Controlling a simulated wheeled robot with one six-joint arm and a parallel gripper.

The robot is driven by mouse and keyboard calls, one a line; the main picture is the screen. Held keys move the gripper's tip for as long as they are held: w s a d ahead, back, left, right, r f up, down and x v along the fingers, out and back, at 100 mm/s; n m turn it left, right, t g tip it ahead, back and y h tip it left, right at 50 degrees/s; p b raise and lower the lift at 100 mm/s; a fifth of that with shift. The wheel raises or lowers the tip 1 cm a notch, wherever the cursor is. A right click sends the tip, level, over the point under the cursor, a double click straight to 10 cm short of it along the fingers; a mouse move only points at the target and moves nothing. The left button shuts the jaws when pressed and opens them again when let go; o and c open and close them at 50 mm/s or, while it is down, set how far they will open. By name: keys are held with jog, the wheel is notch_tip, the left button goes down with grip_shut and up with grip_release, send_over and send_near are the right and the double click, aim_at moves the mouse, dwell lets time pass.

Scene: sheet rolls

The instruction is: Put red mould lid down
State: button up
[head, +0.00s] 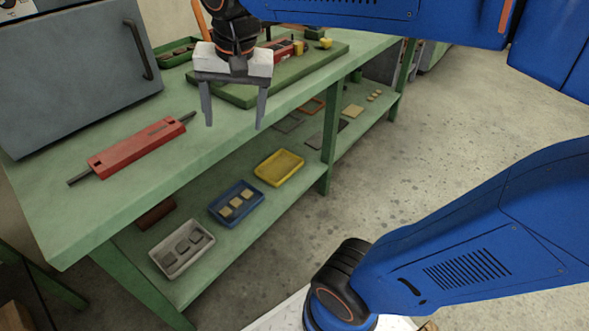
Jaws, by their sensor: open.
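A long red block (137,147) with a dark rod at each end lies flat on the green bench (75,205), towards its left part. It looks like the red mould lid. My gripper (234,125) is open, pointing down, with nothing between its fingers. It hangs over the bench to the right of the red block, apart from it. A second, smaller red thing (284,50) lies on a green board (240,97) behind my gripper, partly hidden by it.
A grey box with a handle (75,75) stands at the bench's back left. A green tray (178,52) and small yellow pieces (325,43) are further back. The lower shelf holds white (163,263), blue (228,219) and yellow (280,180) trays. Bench front around the red block is clear.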

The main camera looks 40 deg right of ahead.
jog(key=s+d+f+n+t, duration=0.2)
jog(key=s+d+f+n, duration=0.4)
jog(key=s+f, duration=0.5)
jog(key=shift+d+f+h, duration=0.3)
jog(key=shift+d, duration=0.5)
